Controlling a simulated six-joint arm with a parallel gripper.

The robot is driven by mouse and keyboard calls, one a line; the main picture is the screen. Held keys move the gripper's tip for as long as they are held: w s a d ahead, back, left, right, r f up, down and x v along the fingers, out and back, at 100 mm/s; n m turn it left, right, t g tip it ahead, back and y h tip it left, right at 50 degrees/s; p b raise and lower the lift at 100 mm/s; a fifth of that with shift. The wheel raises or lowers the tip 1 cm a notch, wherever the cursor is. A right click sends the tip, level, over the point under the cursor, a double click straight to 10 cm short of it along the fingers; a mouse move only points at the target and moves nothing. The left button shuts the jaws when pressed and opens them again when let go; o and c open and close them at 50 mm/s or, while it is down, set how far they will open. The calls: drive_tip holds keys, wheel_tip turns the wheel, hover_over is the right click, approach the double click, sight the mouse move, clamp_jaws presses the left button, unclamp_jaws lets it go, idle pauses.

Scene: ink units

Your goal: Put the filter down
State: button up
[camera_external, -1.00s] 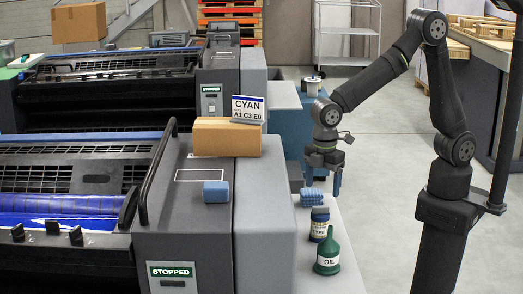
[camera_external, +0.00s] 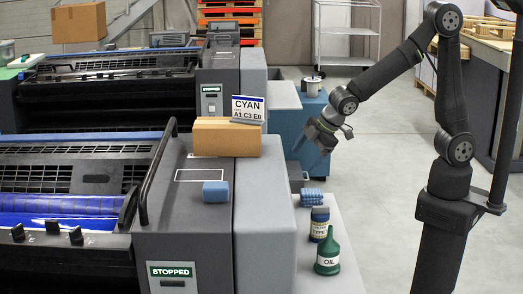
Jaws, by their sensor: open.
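A blue ribbed piece (camera_external: 312,197), which looks like the filter, lies on the light side shelf (camera_external: 318,254) to the right of the grey press housing. My gripper (camera_external: 311,149) is open and tilted, above and behind the ribbed piece and clear of it. I see nothing between its fingers, though they are small and dark here.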

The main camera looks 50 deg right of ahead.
drive_tip(key=d+t+y, duration=0.2)
drive_tip(key=d+y, duration=0.2)
drive_tip(key=d, duration=0.1)
drive_tip(key=s+d+r+g+y, duration=0.1)
drive_tip(key=s+d+g+y, duration=0.15)
drive_tip(key=s, duration=0.45)
drive_tip(key=s+d+r+g+y, duration=0.1)
drive_tip(key=s+d+g+y, duration=0.1)
drive_tip(key=s+y, duration=0.35)
drive_tip(key=h, duration=0.1)
approach(320, 220)
drive_tip(key=shift+n, duration=0.3)
drive_tip(key=w+f, duration=0.1)
drive_tip(key=a+f, duration=0.1)
drive_tip(key=w+f, duration=0.1)
drive_tip(key=shift+w+a+f, duration=0.3)
drive_tip(key=shift+a, duration=0.1)
drive_tip(key=shift+r+x, duration=0.15)
drive_tip(key=shift+x, duration=1.2)
drive_tip(key=shift+r+x, duration=0.15)
drive_tip(key=shift+x, duration=1.2)
drive_tip(key=shift+a, duration=0.15)
